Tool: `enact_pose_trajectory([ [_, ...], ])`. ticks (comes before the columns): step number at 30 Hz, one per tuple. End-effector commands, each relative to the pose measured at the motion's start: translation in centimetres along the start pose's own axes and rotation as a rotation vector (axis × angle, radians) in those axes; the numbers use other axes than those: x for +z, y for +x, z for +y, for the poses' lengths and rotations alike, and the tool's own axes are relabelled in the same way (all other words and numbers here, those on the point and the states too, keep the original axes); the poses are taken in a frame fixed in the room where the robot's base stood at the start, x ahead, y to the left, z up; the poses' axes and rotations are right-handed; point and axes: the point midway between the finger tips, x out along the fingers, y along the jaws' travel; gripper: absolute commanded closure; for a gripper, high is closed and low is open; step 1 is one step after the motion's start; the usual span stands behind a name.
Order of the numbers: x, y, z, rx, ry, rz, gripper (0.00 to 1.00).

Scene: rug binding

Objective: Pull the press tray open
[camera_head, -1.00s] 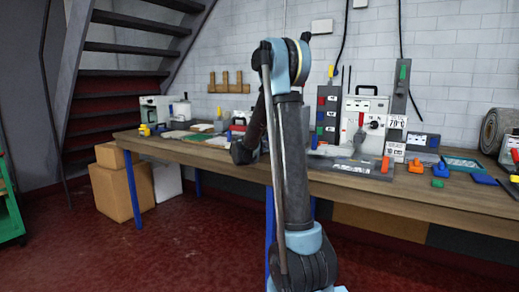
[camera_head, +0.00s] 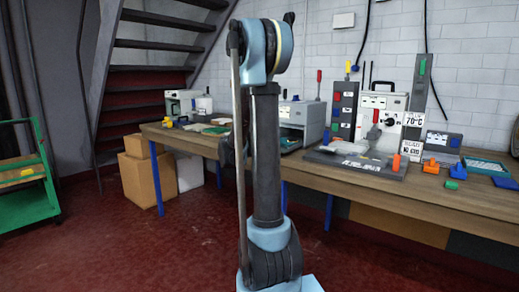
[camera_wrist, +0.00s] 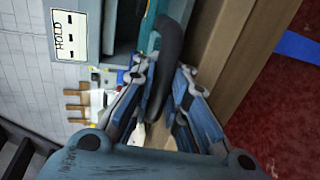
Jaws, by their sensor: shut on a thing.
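The press (camera_head: 311,118) is a grey box on the bench, just right of my arm in the head view. Its teal tray (camera_head: 291,142) shows low at the front of the press, partly hidden by my arm. In the wrist view a dark bar handle (camera_wrist: 171,45) runs beside a teal edge of the tray (camera_wrist: 148,38). My gripper (camera_wrist: 160,85) has its two blue fingers on either side of this handle and is shut on it. In the head view the gripper is mostly hidden behind my arm. How far out the tray stands is not clear.
A HOLD label (camera_wrist: 69,36) is on the press. Switch panels and a white machine (camera_head: 379,118) stand to its right on the wooden bench (camera_head: 325,180). Cardboard boxes (camera_head: 148,182) sit under the bench's left end. The red floor in front is clear; a green cart (camera_head: 28,190) stands left.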

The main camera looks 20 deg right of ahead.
Motion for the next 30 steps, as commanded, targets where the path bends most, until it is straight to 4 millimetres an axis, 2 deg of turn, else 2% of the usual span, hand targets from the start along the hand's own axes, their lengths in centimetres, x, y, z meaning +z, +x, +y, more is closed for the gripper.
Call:
enact_pose_trajectory([
  [9, -0.18, 0.03, 0.03, 0.000, 0.000, 0.004, 1.00],
  [10, -0.18, 0.04, 0.03, 0.000, 0.000, 0.004, 0.88],
  [13, -0.13, 0.08, 0.05, 0.000, 0.000, 0.003, 0.66],
  [26, 0.07, 0.08, 0.06, 0.000, 0.000, 0.000, 0.66],
  [30, 0.03, -0.51, 0.06, 0.000, 0.000, 0.001, 0.66],
])
